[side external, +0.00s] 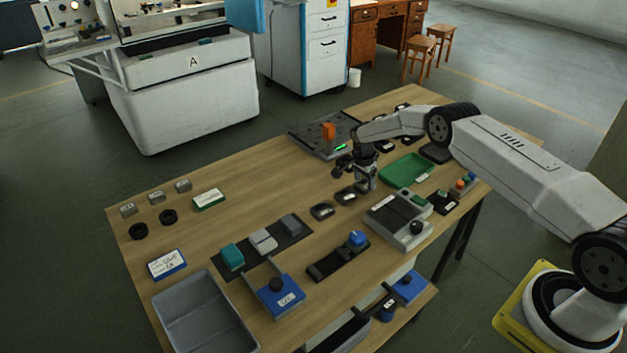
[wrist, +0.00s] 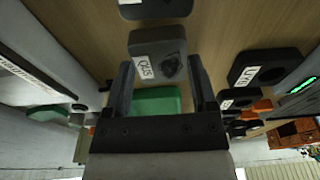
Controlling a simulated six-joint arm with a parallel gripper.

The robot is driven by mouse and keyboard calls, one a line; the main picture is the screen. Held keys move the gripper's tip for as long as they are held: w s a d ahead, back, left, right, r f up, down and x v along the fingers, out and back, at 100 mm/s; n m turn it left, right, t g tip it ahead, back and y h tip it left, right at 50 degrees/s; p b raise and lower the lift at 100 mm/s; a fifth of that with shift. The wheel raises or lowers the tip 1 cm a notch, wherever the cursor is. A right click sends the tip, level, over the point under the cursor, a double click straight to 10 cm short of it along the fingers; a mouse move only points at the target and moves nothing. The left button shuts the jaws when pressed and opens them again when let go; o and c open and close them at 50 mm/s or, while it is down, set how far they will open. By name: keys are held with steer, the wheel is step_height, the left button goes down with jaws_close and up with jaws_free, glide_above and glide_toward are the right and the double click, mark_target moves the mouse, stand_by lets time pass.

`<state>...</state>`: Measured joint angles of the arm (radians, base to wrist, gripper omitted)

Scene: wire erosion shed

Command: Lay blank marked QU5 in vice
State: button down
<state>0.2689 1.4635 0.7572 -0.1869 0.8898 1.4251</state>
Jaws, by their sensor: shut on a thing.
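The dark grey blank (wrist: 172,68) with a white label reading QU5 is between my gripper's fingers in the wrist view. My gripper (wrist: 160,80) is shut on it, one finger along each side. In the side view my gripper (side external: 367,183) is low over the middle of the table, and I cannot make out the held blank there or whether it touches the table. A grey fixture (side external: 388,214) with a dark slot and a black knob, possibly the vice, stands just in front of my gripper.
Two dark blanks (side external: 322,211) (side external: 345,196) lie left of my gripper. A green tray (side external: 405,170) is to the right. A grey unit (side external: 310,140) with an orange block and green display is behind. Another labelled dark blank (wrist: 262,70) shows in the wrist view.

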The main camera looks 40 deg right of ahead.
mark_target(361, 185)
steer(key=shift+r, duration=3.3)
steer(key=shift+a, duration=0.45)
steer(key=s+a, duration=0.4)
steer(key=a, duration=0.4)
steer(key=s+a, duration=0.5)
steer(key=a, duration=0.4)
steer(key=s+a, duration=0.5)
steer(key=a, duration=0.4)
steer(key=shift+s+a, duration=0.1)
steer(key=shift+s, duration=0.05)
steer(key=shift+s+a, duration=0.3)
steer(key=shift+s, duration=0.15)
steer(key=shift+f, duration=0.15)
